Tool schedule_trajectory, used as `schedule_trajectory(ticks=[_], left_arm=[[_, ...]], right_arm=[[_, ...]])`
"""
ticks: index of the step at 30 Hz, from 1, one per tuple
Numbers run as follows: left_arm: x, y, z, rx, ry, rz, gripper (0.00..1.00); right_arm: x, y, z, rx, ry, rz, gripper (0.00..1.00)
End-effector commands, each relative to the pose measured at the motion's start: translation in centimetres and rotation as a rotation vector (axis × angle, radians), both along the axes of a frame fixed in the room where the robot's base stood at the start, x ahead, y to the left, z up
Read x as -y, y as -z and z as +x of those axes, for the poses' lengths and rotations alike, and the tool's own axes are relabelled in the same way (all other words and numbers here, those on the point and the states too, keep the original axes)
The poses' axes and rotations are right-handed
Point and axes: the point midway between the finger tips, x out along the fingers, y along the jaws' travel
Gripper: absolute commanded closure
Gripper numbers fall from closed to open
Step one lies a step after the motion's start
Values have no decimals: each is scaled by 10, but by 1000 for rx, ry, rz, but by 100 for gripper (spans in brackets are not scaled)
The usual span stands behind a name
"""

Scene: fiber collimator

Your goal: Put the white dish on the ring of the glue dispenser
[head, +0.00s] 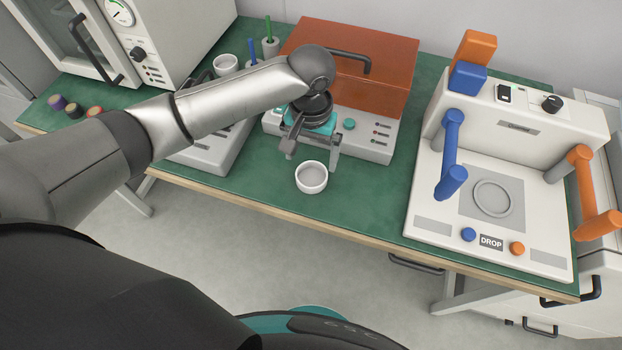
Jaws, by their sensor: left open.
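The white dish (311,178) is a small round cup standing upright on the green mat near the table's front edge. My left gripper (312,160) is open just behind and above the dish in the picture, with one finger on each side of the dish's far rim. I cannot tell whether the fingers touch it. The glue dispenser (519,131) is the white machine on the right with blue and orange arms. Its ring (493,198) lies flat and empty on a grey square pad. My right gripper is not in view.
A machine with an orange cover (390,72) stands behind my left gripper. Another white cup (226,65) and green and blue upright tools stand further back left. The dispenser's blue arm (450,155) rises left of the ring. Green mat (372,200) is clear between dish and dispenser.

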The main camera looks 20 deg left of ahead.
Motion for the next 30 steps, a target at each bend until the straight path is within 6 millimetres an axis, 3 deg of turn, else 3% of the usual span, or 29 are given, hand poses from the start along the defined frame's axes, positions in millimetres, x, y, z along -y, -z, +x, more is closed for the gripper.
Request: schedule_trajectory(ticks=[3,8,18,26,30], left_arm=[[0,17,0,0,0,0,0],[0,25,0,0,0,0,0],[1,70,2,0,0,0,0],[1,73,2,1,0,0,0],[1,73,2,1,0,0,12]], right_arm=[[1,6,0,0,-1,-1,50],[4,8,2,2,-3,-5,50],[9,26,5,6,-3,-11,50],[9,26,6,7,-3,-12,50],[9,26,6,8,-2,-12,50]])
